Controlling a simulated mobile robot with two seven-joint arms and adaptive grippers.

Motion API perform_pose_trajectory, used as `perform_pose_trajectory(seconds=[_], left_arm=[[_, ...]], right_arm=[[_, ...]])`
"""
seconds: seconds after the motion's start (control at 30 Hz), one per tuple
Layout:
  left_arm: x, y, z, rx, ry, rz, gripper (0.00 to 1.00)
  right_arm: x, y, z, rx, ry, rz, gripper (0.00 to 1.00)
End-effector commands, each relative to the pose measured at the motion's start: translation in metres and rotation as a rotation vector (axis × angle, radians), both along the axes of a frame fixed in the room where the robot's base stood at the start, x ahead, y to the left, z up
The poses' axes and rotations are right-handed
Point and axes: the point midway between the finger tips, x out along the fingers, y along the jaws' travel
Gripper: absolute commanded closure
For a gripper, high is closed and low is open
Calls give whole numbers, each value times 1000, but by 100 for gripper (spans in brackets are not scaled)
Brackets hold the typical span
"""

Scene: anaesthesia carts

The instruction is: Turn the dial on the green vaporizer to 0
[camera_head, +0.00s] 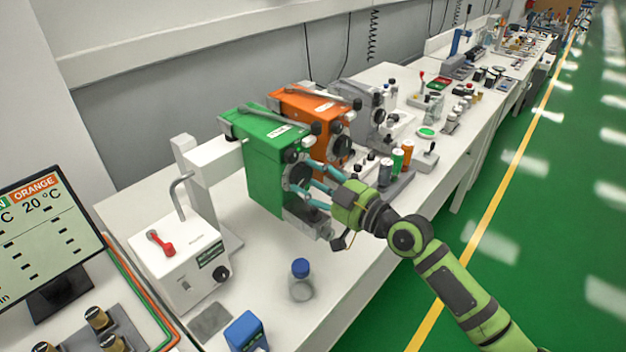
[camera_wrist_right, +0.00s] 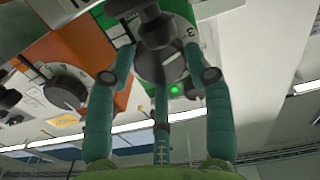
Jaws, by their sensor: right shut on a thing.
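The green vaporizer (camera_head: 262,182) stands at the near end of a row of vaporizers on the white bench. Its round dark dial (camera_wrist_right: 160,66) is on the front face. My right gripper (camera_head: 310,180) reaches in from the right, its teal fingers closed around the dial. In the wrist view the fingers (camera_wrist_right: 160,78) sit on both sides of the dial, with a third finger below. A digit that looks like 3 shows at the dial's upper right edge; the pointer setting cannot be read. A small green light (camera_wrist_right: 174,89) glows beneath. My left gripper is out of view.
An orange vaporizer (camera_head: 310,106) and a grey one (camera_head: 366,112) stand just behind. Coloured bottles (camera_head: 397,161) stand right of my gripper. A blue-capped bottle (camera_head: 301,281), a white box with a red lever (camera_head: 180,262) and a monitor (camera_head: 40,240) are nearer.

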Motion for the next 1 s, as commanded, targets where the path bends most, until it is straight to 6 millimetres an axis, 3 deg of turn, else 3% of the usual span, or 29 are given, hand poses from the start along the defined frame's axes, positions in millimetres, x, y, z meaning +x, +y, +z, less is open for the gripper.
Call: perform_pose_trajectory(seconds=[0.37, 1.0], left_arm=[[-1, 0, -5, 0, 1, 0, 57], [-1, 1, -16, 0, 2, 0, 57]], right_arm=[[1, 0, 4, 79, 63, 3, 81], [2, -1, 7, 388, 364, 23, 81]])
